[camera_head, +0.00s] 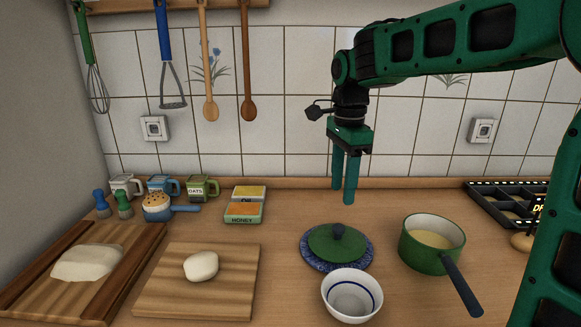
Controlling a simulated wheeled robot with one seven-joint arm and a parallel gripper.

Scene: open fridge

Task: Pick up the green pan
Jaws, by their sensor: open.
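The green pan (424,258) stands upright on the wooden counter at the right. Its dark blue handle (463,289) points toward the front right, and something pale yellow lies inside. A green lid (335,245) with a dark knob lies on a blue patterned round plate or mat (308,256) to the left of the pan. My gripper (343,194) hangs with its fingers pointing down, open and empty. In the picture it is above and left of the pan, over the area behind the lid. It is apart from the pan.
A white bowl (352,309) stands in front of the lid. A black tray (491,205) is at the back right. Cutting boards (160,287) with dough, mugs (163,185) and small boxes (243,212) fill the left. Utensils hang on the tiled wall (290,100).

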